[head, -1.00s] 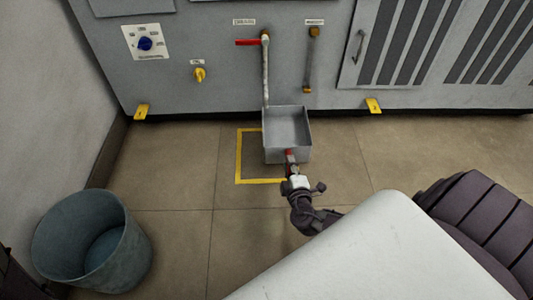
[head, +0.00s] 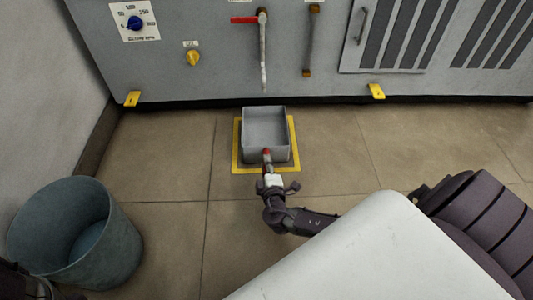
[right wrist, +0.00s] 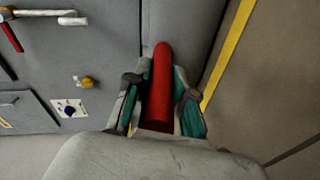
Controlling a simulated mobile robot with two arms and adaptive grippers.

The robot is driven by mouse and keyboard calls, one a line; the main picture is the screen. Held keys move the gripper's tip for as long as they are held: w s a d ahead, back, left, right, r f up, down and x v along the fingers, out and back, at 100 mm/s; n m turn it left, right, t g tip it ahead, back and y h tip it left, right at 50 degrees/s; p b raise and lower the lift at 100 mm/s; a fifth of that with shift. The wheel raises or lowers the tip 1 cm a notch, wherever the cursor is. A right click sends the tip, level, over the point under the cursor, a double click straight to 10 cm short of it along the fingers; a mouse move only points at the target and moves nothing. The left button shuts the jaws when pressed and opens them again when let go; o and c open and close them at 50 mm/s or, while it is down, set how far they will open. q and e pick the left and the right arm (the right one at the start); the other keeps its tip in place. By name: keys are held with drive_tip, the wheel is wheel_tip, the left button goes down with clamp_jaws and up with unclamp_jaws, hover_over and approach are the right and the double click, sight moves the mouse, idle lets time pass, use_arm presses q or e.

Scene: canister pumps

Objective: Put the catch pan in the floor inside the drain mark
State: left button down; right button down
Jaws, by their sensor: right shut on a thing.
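The catch pan (head: 265,128) is a grey open box with a red handle (head: 266,153) at its near side. In the head view it appears over the drain mark (head: 236,158), a yellow square outline on the floor. Yellow shows at the pan's left, right and near sides; the far line is mostly hidden behind the pan. I cannot tell whether the pan touches the floor. My right gripper (head: 269,171) is shut on the red handle; the right wrist view shows the handle between its fingers (right wrist: 160,98). My left gripper is not in view.
A grey machine cabinet (head: 220,75) stands behind the pan, with a drain pipe (head: 263,60) and red lever (head: 245,20) above it. Yellow brackets (head: 132,98) stick out at its base. A blue-grey bucket (head: 112,250) stands at the lower left. Floor to the right is clear.

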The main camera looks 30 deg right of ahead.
drive_tip(key=c, duration=1)
unclamp_jaws()
